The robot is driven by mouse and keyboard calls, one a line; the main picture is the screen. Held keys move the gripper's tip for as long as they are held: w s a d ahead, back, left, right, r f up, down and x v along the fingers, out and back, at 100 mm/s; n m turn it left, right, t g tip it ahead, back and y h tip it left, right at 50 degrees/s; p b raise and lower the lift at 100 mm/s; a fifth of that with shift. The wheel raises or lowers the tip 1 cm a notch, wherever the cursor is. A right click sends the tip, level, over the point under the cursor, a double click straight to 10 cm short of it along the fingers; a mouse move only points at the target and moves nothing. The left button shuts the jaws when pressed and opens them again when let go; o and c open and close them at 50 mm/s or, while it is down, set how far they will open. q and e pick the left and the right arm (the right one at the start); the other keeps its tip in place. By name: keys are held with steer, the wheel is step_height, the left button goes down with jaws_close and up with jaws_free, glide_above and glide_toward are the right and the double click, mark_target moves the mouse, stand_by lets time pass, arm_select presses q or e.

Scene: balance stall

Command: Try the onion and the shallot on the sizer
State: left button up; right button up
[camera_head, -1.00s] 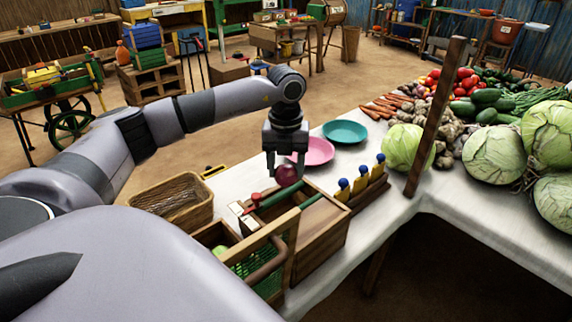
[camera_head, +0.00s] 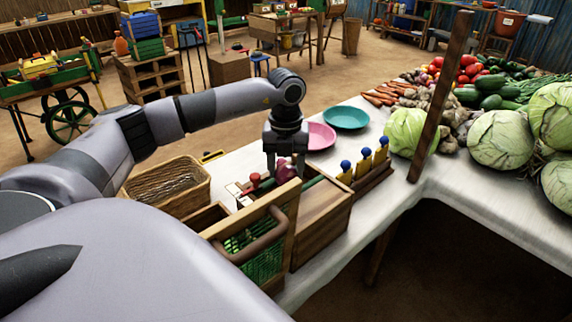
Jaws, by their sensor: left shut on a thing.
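My left gripper (camera_head: 285,164) is shut on a dark red, round onion (camera_head: 285,173). It holds the onion over the back part of a wooden box unit (camera_head: 322,212). The unit has an upright wooden frame, a green mesh part (camera_head: 265,259) and a brown curved bar; it may be the sizer. The frame hides the onion's lower side, so I cannot tell whether it touches the box. I cannot make out the shallot. My right gripper is not in view.
A wicker basket (camera_head: 207,187) stands left of the unit. A pink plate (camera_head: 321,138) and a teal plate (camera_head: 346,117) lie behind. A rack (camera_head: 374,183) of blue-topped yellow pegs stands to the right. A wooden post (camera_head: 440,98) rises by the cabbages.

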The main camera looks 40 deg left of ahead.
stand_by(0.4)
arm_select(q)
steer(key=o, duration=1.4)
steer(key=shift+r+p, duration=3.05)
steer(key=shift+r, duration=0.5)
steer(key=shift+f, duration=0.1)
